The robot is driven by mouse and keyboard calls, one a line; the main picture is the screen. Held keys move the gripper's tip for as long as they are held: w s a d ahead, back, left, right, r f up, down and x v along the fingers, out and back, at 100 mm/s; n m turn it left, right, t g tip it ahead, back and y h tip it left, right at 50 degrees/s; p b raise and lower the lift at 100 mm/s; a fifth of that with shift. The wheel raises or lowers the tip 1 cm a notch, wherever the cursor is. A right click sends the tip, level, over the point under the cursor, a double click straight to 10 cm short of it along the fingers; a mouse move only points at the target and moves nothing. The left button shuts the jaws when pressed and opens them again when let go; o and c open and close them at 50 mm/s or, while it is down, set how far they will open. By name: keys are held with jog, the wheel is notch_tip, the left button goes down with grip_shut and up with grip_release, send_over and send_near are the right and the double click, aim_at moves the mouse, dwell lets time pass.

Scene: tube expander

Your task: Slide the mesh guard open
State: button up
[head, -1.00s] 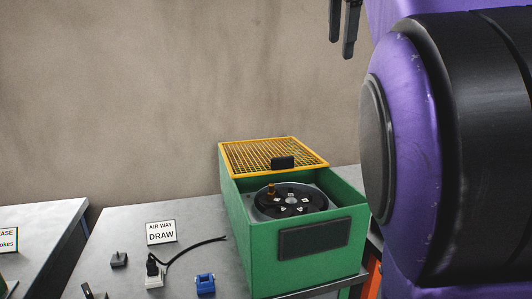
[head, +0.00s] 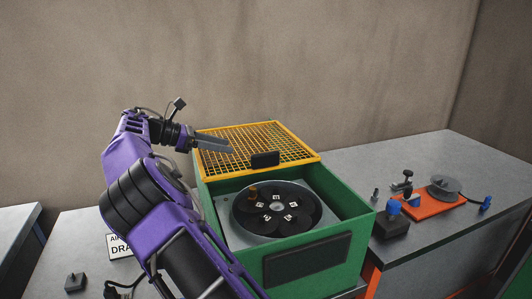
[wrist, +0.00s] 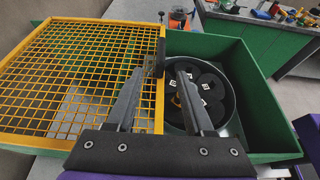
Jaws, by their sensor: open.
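The yellow mesh guard (head: 225,138) lies over the rear part of the green box (head: 325,237), leaving the front part uncovered. A black handle (head: 265,159) sits on the guard's front edge. My gripper (head: 231,147) reaches over the guard from the left, its fingertips short of the handle in the head view. In the wrist view my gripper (wrist: 160,74) is open and empty, and the handle (wrist: 157,62) shows in the gap between the fingertips, seemingly beyond them. The guard (wrist: 75,95) fills the left there. A black dial with numbered plates (head: 278,208) shows in the uncovered part.
The box stands on a grey bench (head: 425,155). To its right are an orange fixture (head: 432,203) and a black block with a blue top (head: 392,222). A sign (head: 120,247) is partly hidden behind my arm at left. Free air lies above the guard.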

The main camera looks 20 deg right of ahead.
aim_at(279, 157)
jog(key=x, duration=1.7)
jog(key=shift+s+b, duration=0.2)
jog(key=shift+b, duration=0.15)
grip_shut()
dwell(0.6)
